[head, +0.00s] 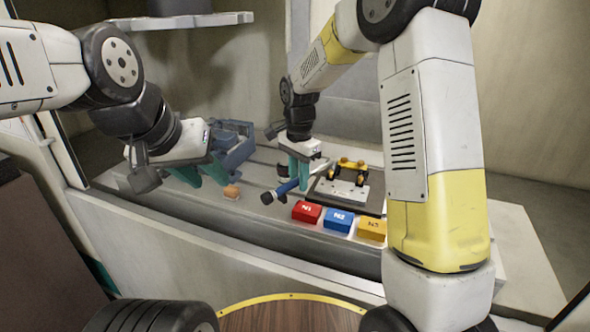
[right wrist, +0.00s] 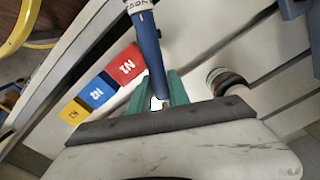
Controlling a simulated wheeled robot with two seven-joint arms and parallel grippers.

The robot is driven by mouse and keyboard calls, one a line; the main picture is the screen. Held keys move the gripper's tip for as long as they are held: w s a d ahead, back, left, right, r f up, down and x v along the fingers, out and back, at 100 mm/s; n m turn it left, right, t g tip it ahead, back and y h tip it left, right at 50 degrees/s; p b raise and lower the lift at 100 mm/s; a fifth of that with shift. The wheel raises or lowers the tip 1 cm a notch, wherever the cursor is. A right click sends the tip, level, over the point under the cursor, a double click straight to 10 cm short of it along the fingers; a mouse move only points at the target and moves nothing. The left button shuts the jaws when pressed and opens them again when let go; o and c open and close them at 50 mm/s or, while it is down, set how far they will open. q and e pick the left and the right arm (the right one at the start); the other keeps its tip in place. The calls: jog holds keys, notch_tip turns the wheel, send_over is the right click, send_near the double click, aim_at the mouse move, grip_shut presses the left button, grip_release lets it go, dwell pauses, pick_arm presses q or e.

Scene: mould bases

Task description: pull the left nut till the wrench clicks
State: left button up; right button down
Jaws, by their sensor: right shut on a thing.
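A torque wrench with a blue handle (head: 285,188) and a dark end reaches from the front left towards the mould plate. My right gripper (head: 301,180) is shut on this handle, which also shows between the teal fingers in the right wrist view (right wrist: 150,52). The light mould plate (head: 341,191) lies right of the gripper, with a yellow and black part (head: 349,169) behind it. The left nut and the wrench's head on it are too small or hidden to make out. My left gripper (head: 201,173) hangs over the left of the bench, its teal fingers apart and empty.
Red (head: 307,212), blue (head: 338,220) and yellow (head: 372,229) labelled blocks stand in a row along the bench's front, close to the wrench. A blue-grey fixture (head: 236,142) sits behind my left gripper. A small orange-brown thing (head: 231,192) lies between the grippers.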

jog(key=shift+d, duration=0.1)
jog(key=shift+s+d+n, duration=0.7)
jog(key=shift+d+n, duration=0.2)
jog(key=shift+s+d+n, duration=0.7)
jog(key=shift+d+n, duration=0.2)
jog(key=shift+w+a, duration=0.1)
jog(key=shift+a, duration=0.05)
